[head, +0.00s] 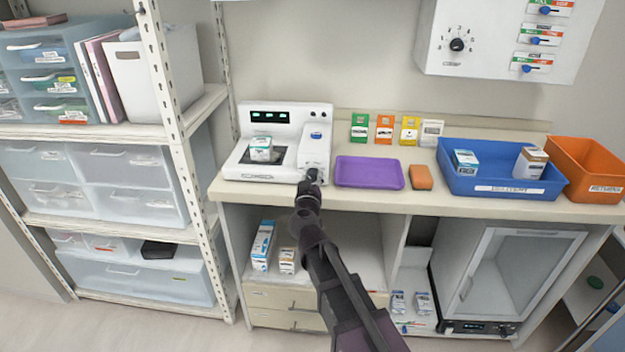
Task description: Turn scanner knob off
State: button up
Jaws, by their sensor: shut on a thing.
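The white scanner (290,118) stands on the left end of the counter, with a dark display showing green marks. A small white and green box (261,149) sits on its dark plate. A blue oval mark (316,135) is on the scanner's right panel. My gripper (313,177) reaches up from below to the front of that panel and is shut on what appears to be the scanner knob. The gripper hides most of the knob, so its turn position cannot be read.
On the counter (440,195) to the right are a purple tray (369,172), an orange sponge (421,177), several upright cards, a blue bin (500,188) with boxes and an orange bin (590,165). A wall panel (495,50) hangs above. A shelf post (180,130) stands left.

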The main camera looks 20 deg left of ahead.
jog(key=n, duration=0.5)
jog(key=shift+w, duration=0.1)
jog(key=shift+r, duration=0.1)
dwell(0.4)
jog(key=o, duration=1.2)
jog(key=shift+s+d, duration=0.1)
jog(key=shift+s, duration=0.1)
jog(key=v, duration=1.1)
jog(key=shift+s+d, duration=0.15)
jog(key=shift+s, duration=0.2)
